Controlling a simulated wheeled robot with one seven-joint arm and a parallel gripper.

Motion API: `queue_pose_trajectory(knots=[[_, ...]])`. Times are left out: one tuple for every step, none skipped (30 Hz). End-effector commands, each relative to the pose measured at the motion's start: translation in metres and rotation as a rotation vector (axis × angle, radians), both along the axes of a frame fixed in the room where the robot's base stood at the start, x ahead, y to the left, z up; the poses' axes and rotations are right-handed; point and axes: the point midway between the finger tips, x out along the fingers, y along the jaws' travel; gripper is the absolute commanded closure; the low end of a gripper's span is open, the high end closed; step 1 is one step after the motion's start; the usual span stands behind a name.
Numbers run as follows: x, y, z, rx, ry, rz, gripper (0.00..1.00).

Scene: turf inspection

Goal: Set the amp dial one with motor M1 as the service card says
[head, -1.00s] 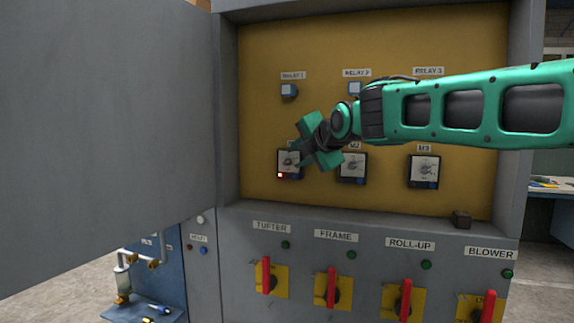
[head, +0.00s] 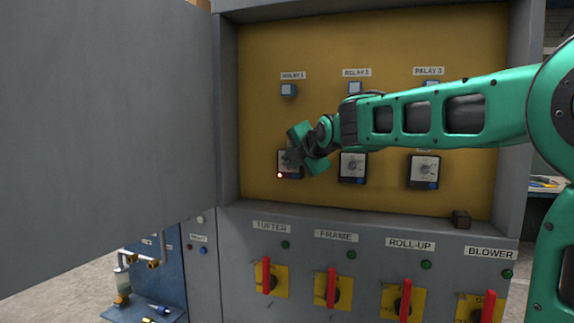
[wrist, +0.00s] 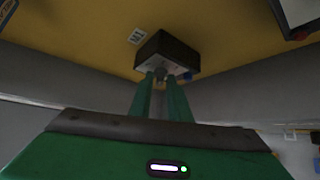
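The M1 amp dial (head: 283,157) is the leftmost of three square dials on the yellow panel. Its small red light (head: 279,175) is lit. My gripper (head: 292,158) is at this dial and covers its right part and its label. In the wrist view the dial's dark housing (wrist: 168,52) sits beside the M1 label (wrist: 136,35). There my gripper's two green fingers (wrist: 160,79) are close together, one each side of the small grey knob, and look shut on it. The pointer's reading is hidden. No service card can be made out.
The M2 dial (head: 353,167) and M3 dial (head: 424,171) are to the right. Relay buttons, such as relay 1 (head: 289,90), are above. Red-handled switches (head: 266,275) line the lower front. An open grey door (head: 100,130) stands left. A small dark block (head: 461,219) sits on the ledge.

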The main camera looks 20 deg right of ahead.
Motion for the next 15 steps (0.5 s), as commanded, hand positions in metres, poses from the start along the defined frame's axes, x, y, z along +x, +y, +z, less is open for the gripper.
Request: queue_pose_trajectory(knots=[[-0.0001,0.0073,-0.0004,0.000,0.001,0.002,1.00],[-0.0002,0.0056,-0.0004,0.001,0.000,0.002,1.00],[-0.0001,0.0044,-0.0005,0.002,-0.001,0.002,1.00],[-0.0002,0.0038,-0.0006,0.004,-0.001,0.003,1.00],[-0.0003,0.0034,-0.0008,0.007,-0.004,0.003,1.00],[-0.0003,0.0031,-0.0010,0.012,-0.008,0.004,1.00],[-0.0004,0.0028,-0.0012,0.017,-0.012,0.005,1.00],[-0.0005,0.0025,-0.0016,0.023,-0.016,0.004,1.00],[-0.0007,0.0018,-0.0024,0.035,-0.022,0.003,1.00],[-0.0007,0.0014,-0.0026,0.044,-0.030,0.003,1.00],[-0.0008,0.0011,-0.0029,0.055,-0.037,0.003,1.00],[-0.0009,0.0008,-0.0036,0.072,-0.050,0.003,1.00],[-0.0011,0.0003,-0.0046,0.087,-0.059,0.003,1.00],[-0.0011,-0.0002,-0.0050,0.101,-0.070,0.002,1.00],[-0.0013,-0.0003,-0.0058,0.125,-0.086,0.002,1.00]])
